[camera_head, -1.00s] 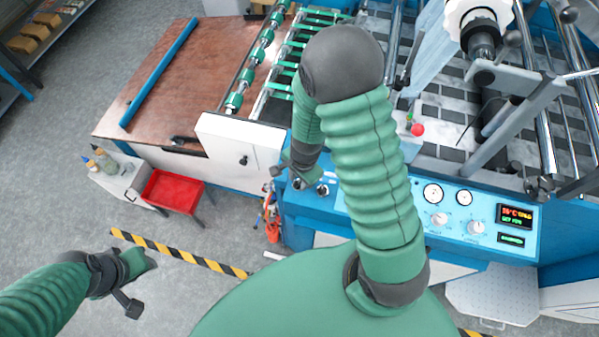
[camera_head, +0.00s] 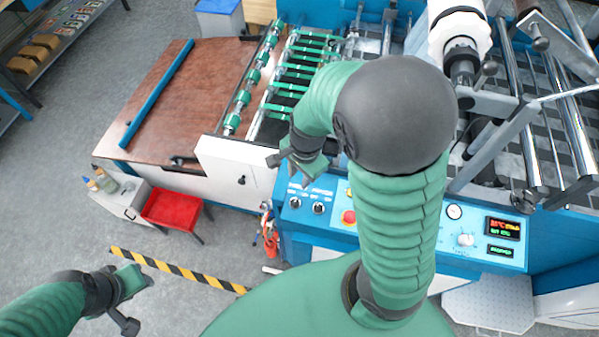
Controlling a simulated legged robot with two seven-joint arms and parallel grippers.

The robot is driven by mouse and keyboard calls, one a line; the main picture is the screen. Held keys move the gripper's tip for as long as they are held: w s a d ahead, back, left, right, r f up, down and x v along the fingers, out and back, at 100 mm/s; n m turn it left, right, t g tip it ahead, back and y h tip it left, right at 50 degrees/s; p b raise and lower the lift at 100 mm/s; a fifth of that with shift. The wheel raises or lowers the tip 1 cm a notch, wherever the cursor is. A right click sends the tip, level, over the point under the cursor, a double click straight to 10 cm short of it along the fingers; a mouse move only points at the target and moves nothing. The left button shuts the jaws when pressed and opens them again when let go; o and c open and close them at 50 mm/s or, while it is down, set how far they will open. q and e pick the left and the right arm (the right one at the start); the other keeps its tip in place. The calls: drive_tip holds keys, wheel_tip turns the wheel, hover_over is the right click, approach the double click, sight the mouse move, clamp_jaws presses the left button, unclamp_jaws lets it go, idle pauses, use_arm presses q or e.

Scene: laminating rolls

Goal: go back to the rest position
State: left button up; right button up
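My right arm rises across the middle of the view and bends over the blue machine. Its gripper (camera_head: 308,174) points down above the left end of the control panel (camera_head: 480,232), in front of the white side cover. I see nothing held in it, but its finger gap is not clear. My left gripper (camera_head: 140,281) is low at the left, over bare grey floor and away from the machine. No object shows in it, and its finger gap is also unclear.
The laminating machine has a white film roll (camera_head: 456,28) at the top right and a red button (camera_head: 348,217) on its panel. Striped floor tape (camera_head: 180,271) crosses open floor.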

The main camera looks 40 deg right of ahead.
drive_tip(key=s+a+f+n+b, duration=0.1)
drive_tip(key=f+n+b, duration=0.3)
drive_tip(key=n, duration=0.4)
drive_tip(key=s+a+f+n+t+b, duration=0.1)
drive_tip(key=s+a+f+n+b, duration=0.1)
drive_tip(key=a+f+n+b, duration=0.2)
drive_tip(key=shift+a+f+n+b, duration=0.25)
drive_tip(key=shift+f+n+b, duration=0.45)
drive_tip(key=shift+n+b, duration=1.15)
